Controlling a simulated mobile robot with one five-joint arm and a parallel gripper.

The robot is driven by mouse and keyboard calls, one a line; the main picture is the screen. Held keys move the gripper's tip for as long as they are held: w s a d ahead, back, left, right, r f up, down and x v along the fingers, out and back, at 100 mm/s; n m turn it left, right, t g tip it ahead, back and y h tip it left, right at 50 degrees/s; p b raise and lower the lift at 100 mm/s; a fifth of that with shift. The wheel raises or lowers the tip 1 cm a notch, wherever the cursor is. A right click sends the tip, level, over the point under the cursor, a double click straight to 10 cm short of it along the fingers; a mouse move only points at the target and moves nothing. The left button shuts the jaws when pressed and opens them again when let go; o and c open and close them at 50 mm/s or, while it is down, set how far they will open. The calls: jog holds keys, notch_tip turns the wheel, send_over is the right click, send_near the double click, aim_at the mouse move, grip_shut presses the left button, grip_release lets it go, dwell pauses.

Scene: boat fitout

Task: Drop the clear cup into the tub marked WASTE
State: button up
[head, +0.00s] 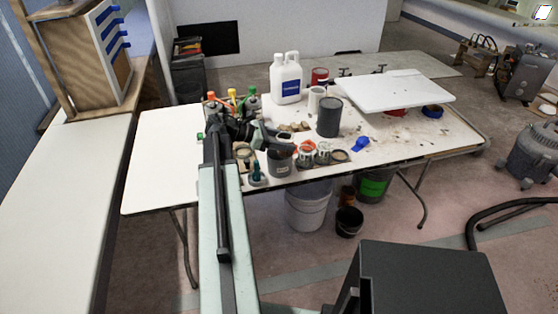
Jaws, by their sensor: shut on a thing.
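My gripper (272,137) is over the near part of the white work table, among the small pots. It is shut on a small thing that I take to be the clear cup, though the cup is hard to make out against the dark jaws. A dark grey tub (281,163) with small pale marking stands just below the jaws, at the table's near edge. The marking is too small to read, so I cannot confirm that it says WASTE. Two clear jars (306,154) with orange-red on them stand just right of this tub.
Spray bottles (250,102) stand behind my gripper, and a white jug (286,80) stands farther back. A dark cylinder (329,117), a blue scoop (360,144) and a white panel (396,90) are to the right. Buckets (308,208) stand under the table. The table's left end is clear.

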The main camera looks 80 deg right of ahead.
jog(key=w+d+r+n+h+p, duration=0.1)
jog(key=d+r+p, duration=0.1)
jog(key=d+r, duration=0.35)
jog(key=f+b, duration=0.4)
jog(key=f, duration=0.1)
jog(key=d+f+b, duration=0.1)
jog(key=f+b, duration=0.1)
jog(key=f, duration=0.1)
jog(key=shift+r, duration=0.1)
jog(key=o, duration=1.5)
jog(key=p+v, duration=0.3)
jog(key=v, duration=0.5)
